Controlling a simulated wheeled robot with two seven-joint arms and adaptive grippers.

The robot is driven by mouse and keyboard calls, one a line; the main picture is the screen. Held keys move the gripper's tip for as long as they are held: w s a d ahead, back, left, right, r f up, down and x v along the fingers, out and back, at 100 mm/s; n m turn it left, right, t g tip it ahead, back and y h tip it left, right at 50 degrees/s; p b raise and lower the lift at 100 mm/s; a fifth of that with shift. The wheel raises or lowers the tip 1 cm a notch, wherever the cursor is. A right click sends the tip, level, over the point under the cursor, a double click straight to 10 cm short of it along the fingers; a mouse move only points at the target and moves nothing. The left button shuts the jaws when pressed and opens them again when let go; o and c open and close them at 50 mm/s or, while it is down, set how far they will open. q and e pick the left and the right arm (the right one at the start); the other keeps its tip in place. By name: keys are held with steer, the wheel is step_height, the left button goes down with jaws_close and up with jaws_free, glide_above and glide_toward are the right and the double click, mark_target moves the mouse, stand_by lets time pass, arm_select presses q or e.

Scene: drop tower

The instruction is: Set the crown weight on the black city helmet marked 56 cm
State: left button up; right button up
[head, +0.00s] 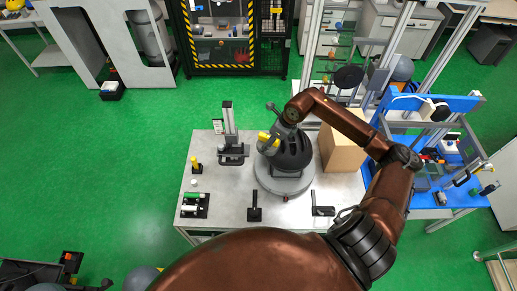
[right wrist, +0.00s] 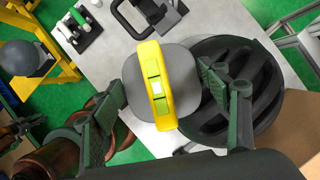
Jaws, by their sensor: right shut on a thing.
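The black vented helmet (head: 293,152) sits on a round grey stand (head: 287,187) on the light table. Its size mark cannot be read. The crown weight, a grey rounded block with a yellow strap-like handle (head: 263,137), is at the upper left of the helmet in the head view. My right gripper (head: 270,133) is shut on it. In the right wrist view the weight (right wrist: 155,85) lies between the two fingers, with the helmet (right wrist: 250,100) behind and to the right. Whether the weight touches the helmet cannot be told. My left gripper is not in view.
A cardboard box (head: 342,151) stands right of the helmet. A vertical-post device (head: 229,130), a small yellow-topped post (head: 194,163) and a black tray (head: 194,205) are on the left. Black brackets (head: 254,207) (head: 322,210) lie in front. A blue bench (head: 440,195) is at right.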

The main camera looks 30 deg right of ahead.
steer(key=d+r+m+h+p, duration=0.4)
steer(key=d+r+m, duration=0.2)
steer(key=d+m, duration=0.55)
steer(key=shift+s+f+b+x, duration=0.1)
steer(key=shift+s+b+x, duration=0.2)
steer(key=shift+x, duration=0.7)
steer(key=shift+s+f+b+x, duration=0.15)
steer(key=shift+b+x, duration=0.25)
steer(key=shift+x, duration=0.55)
steer(key=shift+s+b+x, duration=0.2)
steer(key=shift+b+x, duration=0.15)
steer(key=shift+x, duration=0.65)
steer(key=shift+a, duration=0.1)
steer(key=shift+f+b, duration=1.1)
steer(key=shift+b, duration=0.1)
